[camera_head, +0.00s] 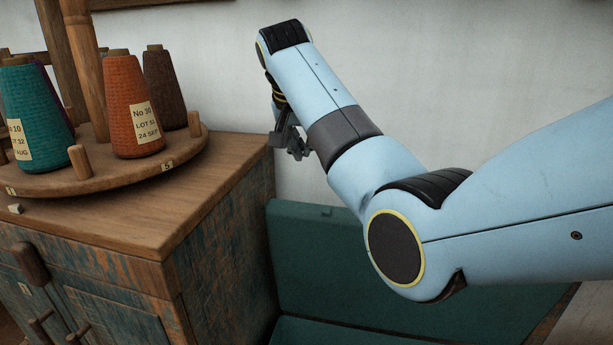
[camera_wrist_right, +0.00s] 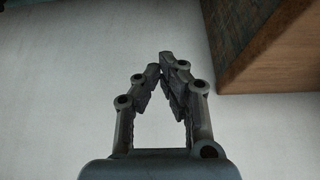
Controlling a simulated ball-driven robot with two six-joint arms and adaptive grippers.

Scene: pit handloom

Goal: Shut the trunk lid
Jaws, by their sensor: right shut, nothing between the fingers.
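The green trunk stands low beside the cabinet in the head view. Its lid (camera_head: 315,265) is raised, with its broad face showing in front of the white wall and a small tab on its top edge. Part of the trunk body (camera_head: 310,333) shows below the lid at the bottom edge; the rest is out of frame. My right arm hides the lid's right part. My right gripper (camera_head: 297,151) hangs above the lid's top edge, near the cabinet's back corner, apart from the lid. In the right wrist view the gripper (camera_wrist_right: 162,68) has its fingertips together, holding nothing.
A worn wooden cabinet (camera_head: 222,245) stands left of the trunk; its corner (camera_wrist_right: 275,50) also shows in the right wrist view. On it is a round wooden stand (camera_head: 110,178) with several thread cones, including an orange one (camera_head: 125,95). The white wall (camera_head: 410,60) lies behind.

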